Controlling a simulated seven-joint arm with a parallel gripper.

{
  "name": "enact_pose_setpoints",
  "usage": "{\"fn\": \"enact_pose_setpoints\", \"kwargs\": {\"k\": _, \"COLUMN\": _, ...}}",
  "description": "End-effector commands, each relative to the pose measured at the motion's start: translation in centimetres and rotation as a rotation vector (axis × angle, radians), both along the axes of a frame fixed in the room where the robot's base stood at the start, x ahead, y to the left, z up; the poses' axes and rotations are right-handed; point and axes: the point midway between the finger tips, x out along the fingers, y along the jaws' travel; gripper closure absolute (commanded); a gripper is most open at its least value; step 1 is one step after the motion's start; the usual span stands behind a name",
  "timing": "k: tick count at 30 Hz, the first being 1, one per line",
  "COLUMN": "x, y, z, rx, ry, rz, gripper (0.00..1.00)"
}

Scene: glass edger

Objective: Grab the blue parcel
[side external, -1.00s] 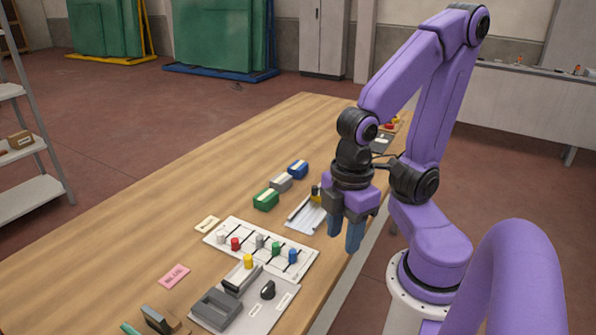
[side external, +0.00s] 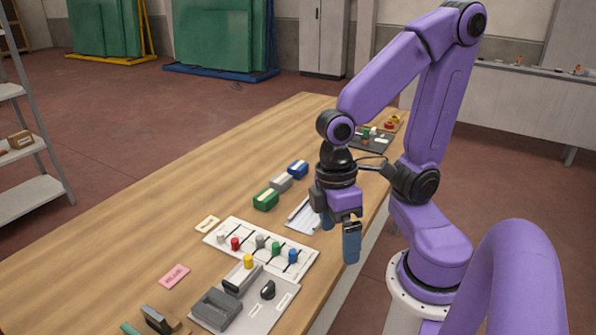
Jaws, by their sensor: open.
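The blue parcel (side external: 298,169) is a small box with a pale band on top. It lies on the wooden table at the far end of a short row, touching or very close to a grey parcel (side external: 281,183). A green parcel (side external: 265,199) is nearest in the row. My gripper (side external: 339,236) points down with its blue fingers apart and nothing visible between them. It is above the table's right edge area, to the right of and nearer the camera than the blue parcel. The blue parcel is in clear view.
A white board with coloured pegs (side external: 219,239) lies in front of the row. A pale tray (side external: 298,222) sits partly behind my gripper. A grey plate with a box (side external: 217,309) and a pink card (side external: 174,276) are nearer.

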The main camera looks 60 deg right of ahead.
Motion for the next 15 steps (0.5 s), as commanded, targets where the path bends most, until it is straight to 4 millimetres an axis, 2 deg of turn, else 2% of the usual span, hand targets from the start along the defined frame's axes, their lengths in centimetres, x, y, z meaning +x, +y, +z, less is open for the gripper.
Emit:
{"fn": "enact_pose_setpoints", "kwargs": {"k": 1, "x": 0.6, "y": -0.1, "z": -0.4, "rx": -0.003, "ry": 0.051, "rz": -0.108, "gripper": 0.0}}
{"fn": "enact_pose_setpoints", "kwargs": {"k": 8, "x": 3.8, "y": -0.1, "z": -1.4, "rx": 0.041, "ry": 0.271, "rz": -0.578, "gripper": 0.0}}
{"fn": "enact_pose_setpoints", "kwargs": {"k": 15, "x": 8.7, "y": -1.0, "z": -2.3, "rx": 0.152, "ry": 0.485, "rz": -1.071, "gripper": 0.0}}
